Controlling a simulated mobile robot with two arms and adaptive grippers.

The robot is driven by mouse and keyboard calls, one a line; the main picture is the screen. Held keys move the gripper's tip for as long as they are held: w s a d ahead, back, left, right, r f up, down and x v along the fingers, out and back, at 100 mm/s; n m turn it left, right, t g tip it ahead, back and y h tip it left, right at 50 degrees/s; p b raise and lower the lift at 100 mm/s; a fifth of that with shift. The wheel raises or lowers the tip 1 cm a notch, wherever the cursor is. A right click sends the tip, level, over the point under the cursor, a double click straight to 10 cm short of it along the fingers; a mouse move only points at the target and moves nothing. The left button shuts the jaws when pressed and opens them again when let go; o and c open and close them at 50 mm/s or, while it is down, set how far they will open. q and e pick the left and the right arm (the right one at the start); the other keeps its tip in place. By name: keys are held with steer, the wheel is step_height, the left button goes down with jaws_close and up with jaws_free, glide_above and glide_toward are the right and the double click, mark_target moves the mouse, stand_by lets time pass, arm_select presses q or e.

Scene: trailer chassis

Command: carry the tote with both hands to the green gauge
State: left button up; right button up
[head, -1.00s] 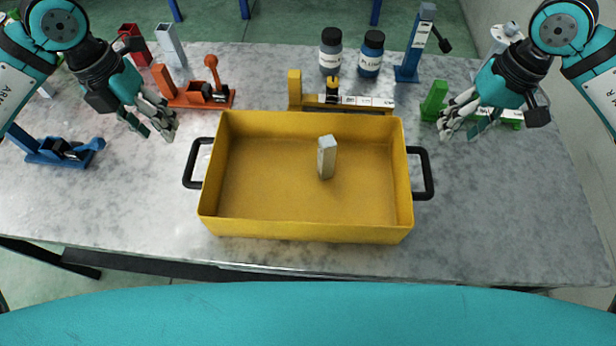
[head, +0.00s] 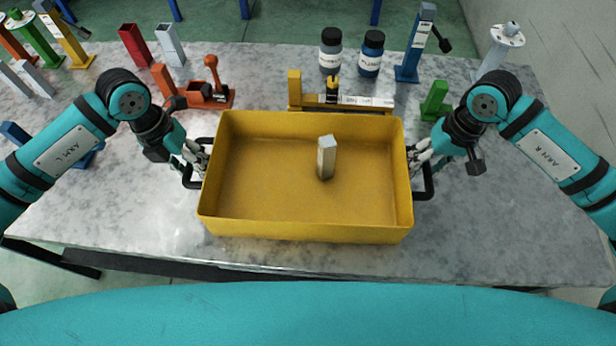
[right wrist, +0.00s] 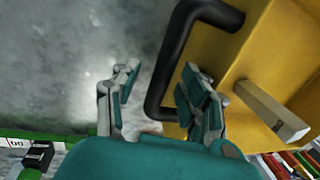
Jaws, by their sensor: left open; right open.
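The yellow tote (head: 260,232) stands on the grey table with a black handle on each short side. A grey upright block (head: 326,158) stands inside it. My left gripper (head: 200,158) is at the left handle (head: 189,180), open. My right gripper (head: 416,160) is at the right handle (head: 429,185), open. In the right wrist view, the open fingers of my right gripper (right wrist: 160,95) stand on both sides of part of the black handle (right wrist: 165,75). The green gauge (head: 435,101) stands behind the right handle, partly hidden by my right arm.
An orange gauge (head: 195,97) and a yellow gauge (head: 345,102) lie close behind the tote. Two bottles (head: 371,54) and a blue post (head: 416,45) stand further back. The table front (head: 490,250) is clear at right.

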arm_select(q)
steer(key=shift+c, duration=0.3)
arm_select(e)
steer(key=shift+c, duration=0.3)
arm_select(q)
jaws_close()
arm_select(e)
jaws_close()
arm_select(q)
steer(key=shift+r, duration=0.1)
arm_select(e)
steer(key=shift+r, duration=0.1)
